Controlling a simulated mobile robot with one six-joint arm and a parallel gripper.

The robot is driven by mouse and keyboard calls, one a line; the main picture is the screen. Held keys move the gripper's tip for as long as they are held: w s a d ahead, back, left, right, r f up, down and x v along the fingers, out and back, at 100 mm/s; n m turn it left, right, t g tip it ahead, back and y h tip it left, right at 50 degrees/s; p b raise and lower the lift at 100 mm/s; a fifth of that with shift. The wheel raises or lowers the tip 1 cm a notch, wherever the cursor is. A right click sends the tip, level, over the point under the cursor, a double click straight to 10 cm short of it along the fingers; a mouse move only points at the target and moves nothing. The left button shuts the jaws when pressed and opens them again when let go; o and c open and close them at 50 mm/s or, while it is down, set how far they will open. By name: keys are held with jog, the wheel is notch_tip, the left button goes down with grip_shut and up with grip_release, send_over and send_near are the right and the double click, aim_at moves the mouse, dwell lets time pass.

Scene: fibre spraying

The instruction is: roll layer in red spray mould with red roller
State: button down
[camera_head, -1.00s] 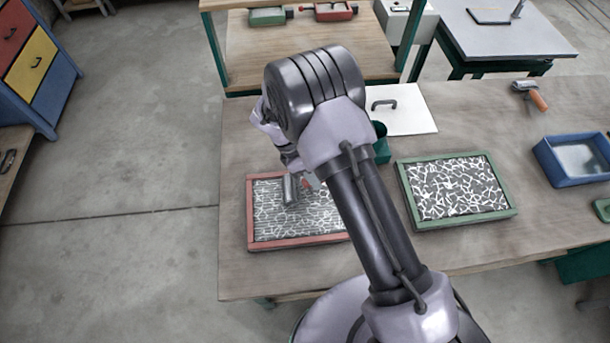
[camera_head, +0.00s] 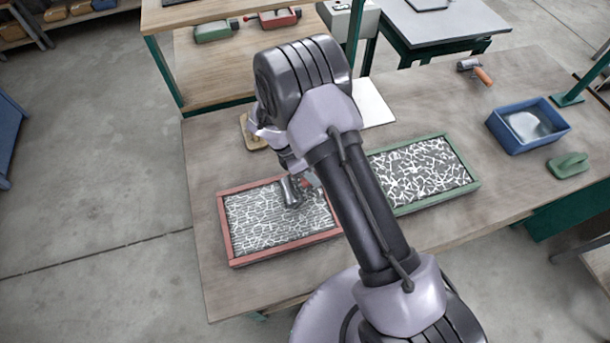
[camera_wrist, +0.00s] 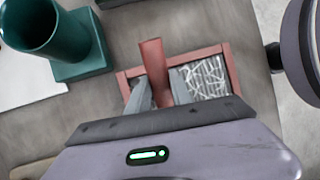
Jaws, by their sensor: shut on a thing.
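The red spray mould (camera_head: 226,232) lies flat on the table, its tray covered by a grey and white fibre layer (camera_head: 262,222). My gripper (camera_wrist: 160,94) is shut on the red handle of the red roller (camera_wrist: 152,62). In the head view, the roller's metal cylinder (camera_head: 291,192) is over the upper right part of the layer. I cannot tell whether it touches the layer.
A green mould (camera_head: 474,184) with a similar layer lies right of my arm. The table's front edge is close below the red mould.

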jog(key=w+d, duration=0.1)
jog(key=d, duration=0.5)
jog(key=shift+w+d, duration=0.35)
jog(key=shift+d, duration=0.05)
jog(key=shift+r, duration=0.1)
notch_tip(320, 180, up, 7)
jog(key=p, duration=0.5)
jog(key=shift+p, duration=0.35)
